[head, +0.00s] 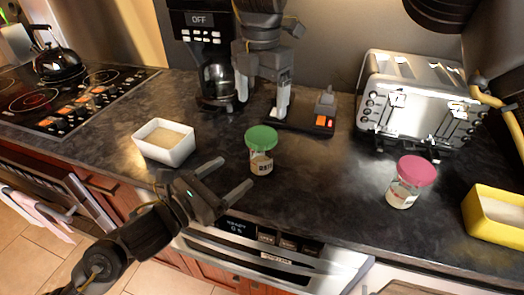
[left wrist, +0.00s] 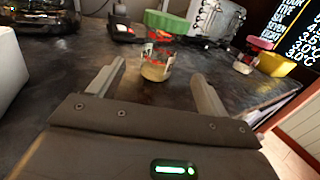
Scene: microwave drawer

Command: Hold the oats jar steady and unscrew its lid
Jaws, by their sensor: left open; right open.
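A clear jar (head: 261,163) with a green lid (head: 262,138) stands upright on the dark counter. Its label is too small to read surely. A second jar (head: 403,194) with a pink lid (head: 417,170) stands further right. My left gripper (head: 237,171) is open and low, its fingers pointing at the green-lidded jar. In the left wrist view that jar (left wrist: 157,64) shows in the gap between the fingertips, just beyond them, with no clear contact. My right gripper (head: 262,108) is open and empty, pointing down behind the green-lidded jar, by the coffee maker.
A white container (head: 163,152) stands left of the green-lidded jar. A coffee maker (head: 215,75), a small black device (head: 318,122) and a toaster (head: 410,95) line the back. A yellow container (head: 480,230) is at right. The counter between the two jars is clear.

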